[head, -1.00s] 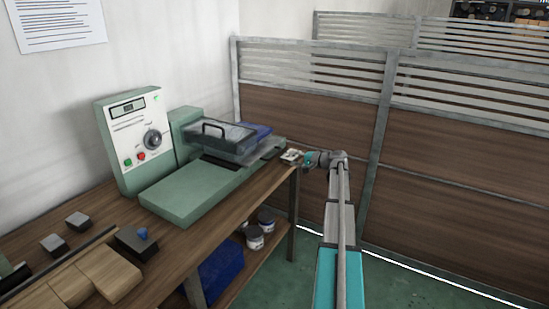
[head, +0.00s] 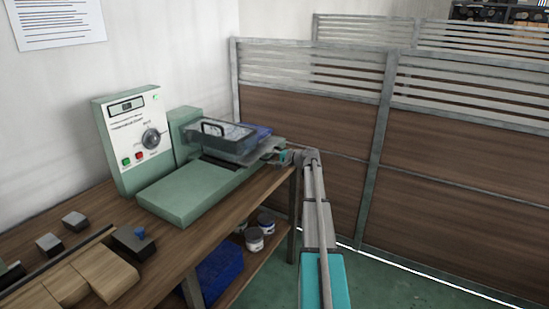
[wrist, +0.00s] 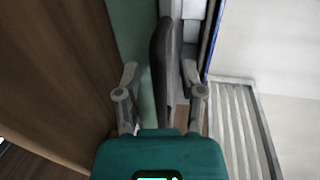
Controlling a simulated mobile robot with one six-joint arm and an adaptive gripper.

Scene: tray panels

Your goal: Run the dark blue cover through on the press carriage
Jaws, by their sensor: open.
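Only a blue edge (wrist: 213,32) shows in the wrist view. My gripper (head: 281,157) is at the carriage's right end, by the bench edge. In the wrist view my gripper (wrist: 160,75) is open, its fingers on either side of a dark upright bar (wrist: 160,65). I see gaps beside the bar. In the head view the fingertips are too small to make out.
A control box (head: 130,140) with a dial stands behind the press at left. Small blocks and a wooden fixture (head: 95,275) lie at the bench's near left. A brown partition (head: 310,150) closes the right side. Tins and a blue crate (head: 220,272) sit below.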

